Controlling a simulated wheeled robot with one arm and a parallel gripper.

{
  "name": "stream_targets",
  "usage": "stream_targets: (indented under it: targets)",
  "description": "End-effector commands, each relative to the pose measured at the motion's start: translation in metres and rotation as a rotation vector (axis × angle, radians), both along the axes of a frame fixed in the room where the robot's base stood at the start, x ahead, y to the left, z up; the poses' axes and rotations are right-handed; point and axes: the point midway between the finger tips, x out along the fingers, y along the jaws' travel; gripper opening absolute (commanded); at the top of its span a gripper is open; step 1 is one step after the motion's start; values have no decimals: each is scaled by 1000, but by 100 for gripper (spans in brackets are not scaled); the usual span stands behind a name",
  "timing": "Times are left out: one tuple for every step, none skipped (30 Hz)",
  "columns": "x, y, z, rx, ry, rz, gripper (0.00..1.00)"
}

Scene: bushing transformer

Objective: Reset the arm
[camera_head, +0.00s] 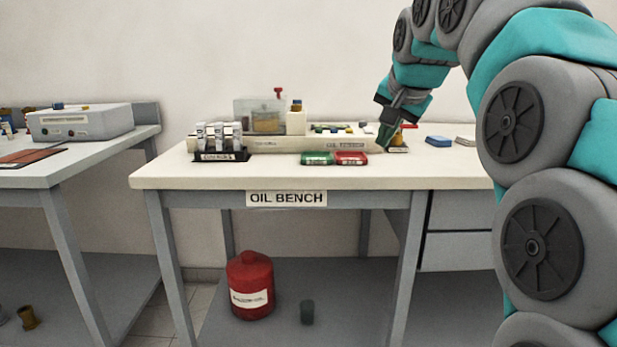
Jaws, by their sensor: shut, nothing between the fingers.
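My arm comes in from the right side and arches over the bench. My gripper (384,146) hangs at its end, pointing down, just right of the red tray (350,158) on the oil bench (270,178). Its fingers look shut, with nothing seen between them. I cannot tell whether the tips touch the bench top. Part of the tester and a small red item behind the gripper are hidden by it.
A green tray (317,158) sits beside the red one. A rack of vials (220,156) stands at the left, before a long white unit (262,144) with a clear box (262,115). A blue block (438,141) lies right. A red can (250,275) stands below.

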Motion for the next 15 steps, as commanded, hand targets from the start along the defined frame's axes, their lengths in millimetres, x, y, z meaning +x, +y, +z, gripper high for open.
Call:
stream_targets:
  targets:
    - [-5, 1, -5, -8, 13, 9, 0]
    - [-8, 1, -9, -14, 20, 16, 0]
    - [-12, 2, -15, -22, 33, 25, 0]
    - [-15, 2, -20, -29, 45, 32, 0]
    - [-19, 2, -25, -35, 56, 40, 0]
    - [-24, 3, -33, -44, 71, 52, 0]
    - [-28, 3, -38, -51, 84, 60, 0]
    - [-32, 4, -45, -59, 99, 71, 0]
    - [-39, 5, -56, -71, 122, 85, 0]
    - [-46, 5, -63, -81, 137, 97, 0]
    - [-53, 5, -71, -91, 155, 110, 0]
    - [-64, 6, -85, -105, 185, 130, 0]
    - [-72, 6, -96, -116, 207, 147, 0]
    - [-82, 7, -107, -127, 232, 164, 0]
    - [-95, 7, -122, -141, 262, 186, 0]
